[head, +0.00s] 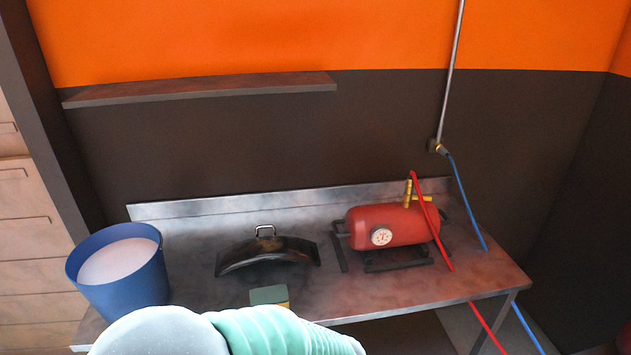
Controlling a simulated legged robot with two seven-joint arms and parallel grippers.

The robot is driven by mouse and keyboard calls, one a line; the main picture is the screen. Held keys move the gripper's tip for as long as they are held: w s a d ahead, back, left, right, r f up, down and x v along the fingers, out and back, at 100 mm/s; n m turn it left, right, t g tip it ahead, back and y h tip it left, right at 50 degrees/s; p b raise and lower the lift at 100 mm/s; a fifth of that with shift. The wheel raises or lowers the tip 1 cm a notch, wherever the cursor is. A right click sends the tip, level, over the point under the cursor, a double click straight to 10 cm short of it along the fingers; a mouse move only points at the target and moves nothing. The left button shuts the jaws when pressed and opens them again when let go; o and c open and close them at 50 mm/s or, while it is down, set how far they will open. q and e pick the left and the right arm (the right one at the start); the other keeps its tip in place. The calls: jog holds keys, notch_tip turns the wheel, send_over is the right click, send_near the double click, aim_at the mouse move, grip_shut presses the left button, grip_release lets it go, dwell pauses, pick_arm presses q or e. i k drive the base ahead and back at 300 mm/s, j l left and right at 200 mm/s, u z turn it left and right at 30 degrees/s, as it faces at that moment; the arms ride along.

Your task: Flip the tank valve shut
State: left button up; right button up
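A red tank (393,225) with a round white gauge lies on its side on black feet at the right part of a metal workbench (200,225). A yellow valve (411,194) with a lever stands on top of the tank near its right end. The lever appears to point to the right, roughly along the tank. A red hose (432,220) runs from the valve down over the bench front. Neither gripper is in view. A part of my arm, grey and mint green, shows at the bottom middle, in front of the bench edge.
A blue bucket (125,290) with pale contents stands at the bench's left end. A black curved piece with a handle (268,255) and a small green-topped block (270,295) lie mid-bench. A blue hose (468,202) hangs from a wall pipe (452,65). A shelf (200,88) is above.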

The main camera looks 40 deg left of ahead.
aim_at(406, 199)
jog(key=u, duration=0.75)
